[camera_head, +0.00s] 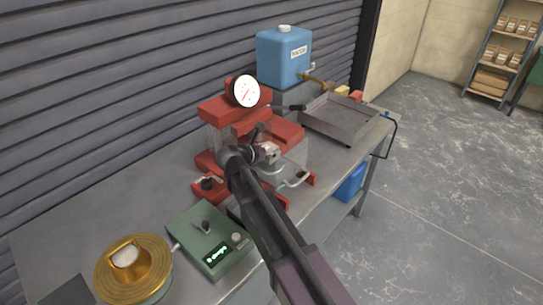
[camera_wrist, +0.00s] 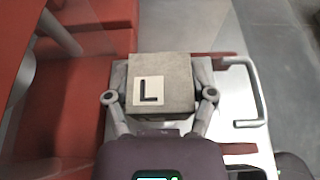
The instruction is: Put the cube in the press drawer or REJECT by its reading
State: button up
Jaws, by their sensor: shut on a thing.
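My gripper (camera_wrist: 160,96) is shut on a grey cube (camera_wrist: 172,68) with a white label reading "L". In the wrist view the cube is above a pale metal plate with a handle (camera_wrist: 262,95), within the red press. In the head view my arm reaches over the front of the red press (camera_head: 218,108), which has a white dial gauge (camera_head: 245,91). The drawer handle (camera_head: 297,182) shows at the press front. I cannot tell whether the cube touches the plate. A green meter box (camera_head: 205,235) has a small lit display, too small to read surely. No REJECT marking is legible.
A brass-coloured round device (camera_head: 133,262) stands at the bench's near left. A blue water container (camera_head: 284,55) and a grey tray (camera_head: 345,118) are at the far end. A blue bin (camera_head: 350,183) is under the bench. Clear guards surround the press. Floor on the right is open.

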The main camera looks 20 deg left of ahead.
jog(key=shift+w, duration=0.25)
jog(key=shift+w, duration=0.45)
jog(key=shift+w+f+b, duration=0.25)
jog(key=shift+f+b, duration=1.55)
jog(key=shift+b, duration=0.05)
jog(key=shift+f, duration=0.1)
jog(key=o, duration=1.3)
jog(key=shift+c, duration=0.2)
